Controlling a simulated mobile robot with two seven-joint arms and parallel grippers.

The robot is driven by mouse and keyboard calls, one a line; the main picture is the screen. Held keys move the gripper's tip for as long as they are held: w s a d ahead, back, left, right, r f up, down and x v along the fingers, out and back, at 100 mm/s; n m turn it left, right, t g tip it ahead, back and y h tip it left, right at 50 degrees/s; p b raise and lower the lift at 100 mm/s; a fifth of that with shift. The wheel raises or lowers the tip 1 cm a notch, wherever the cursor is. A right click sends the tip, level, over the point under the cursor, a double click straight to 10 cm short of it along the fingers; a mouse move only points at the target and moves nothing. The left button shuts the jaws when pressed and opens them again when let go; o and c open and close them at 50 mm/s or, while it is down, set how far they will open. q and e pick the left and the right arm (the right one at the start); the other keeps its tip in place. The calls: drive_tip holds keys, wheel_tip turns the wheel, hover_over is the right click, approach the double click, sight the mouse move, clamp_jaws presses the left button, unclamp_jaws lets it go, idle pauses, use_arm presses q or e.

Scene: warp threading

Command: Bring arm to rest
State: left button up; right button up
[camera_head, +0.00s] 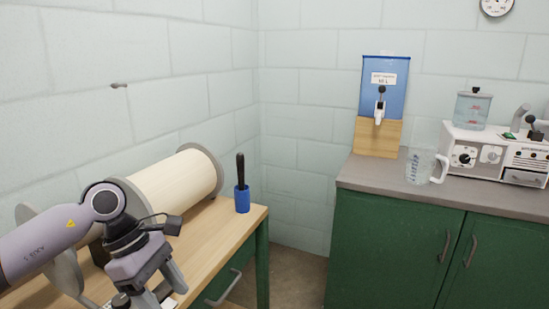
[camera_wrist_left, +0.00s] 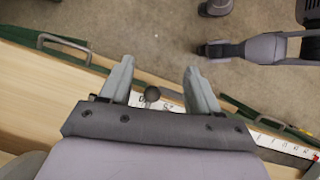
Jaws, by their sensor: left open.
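My left arm (camera_head: 45,240) comes in from the left over the wooden table (camera_head: 225,222). My left gripper (camera_head: 152,292) points down above the table's front part. In the left wrist view its two fingers (camera_wrist_left: 156,72) are spread apart, with nothing held between them. A small dark round knob (camera_wrist_left: 152,94) shows between the fingers near their base; I cannot tell what it belongs to.
A large cream roll (camera_head: 175,188) lies behind my left arm. A blue holder (camera_head: 242,200) with a black-handled tool stands at the table's right end. A numbered white strip (camera_wrist_left: 290,147) runs along the table edge. A green cabinet (camera_head: 400,245) stands right, across open floor (camera_head: 298,270).

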use_arm(q)
drive_tip(key=s+d+r+n+h+p, duration=0.1)
drive_tip(key=s+d+r+n+h, duration=0.15)
drive_tip(key=d+n+h, duration=0.4)
drive_tip(key=s+d+r+n+h+p, duration=0.2)
drive_tip(key=s+d+n+h, duration=0.15)
drive_tip(key=d+h, duration=0.5)
drive_tip(key=w+a+f+n+t+y+p, duration=0.15)
drive_tip(key=a+f+n+t+y, duration=0.3)
drive_tip(key=n+t, duration=0.8)
drive_tip(key=w+a+f+n+t+y+p, duration=0.15)
drive_tip(key=a+f+n+t+y, duration=0.35)
drive_tip(key=n, duration=1.4)
drive_tip(key=s+a+f+n+g+y, duration=0.3)
drive_tip(key=s+f+n+y, duration=0.1)
drive_tip(key=s+f+n, duration=0.2)
drive_tip(key=s+a+f+n+g+y+p, duration=0.1)
drive_tip(key=s+a+f+n+g+y, duration=0.2)
drive_tip(key=s+f+n, duration=0.3)
drive_tip(key=shift+s+f+y+p, duration=0.3)
drive_tip(key=shift+s+f+y, duration=0.25)
drive_tip(key=shift+s+f, duration=0.3)
drive_tip(key=shift+a+r, duration=0.1)
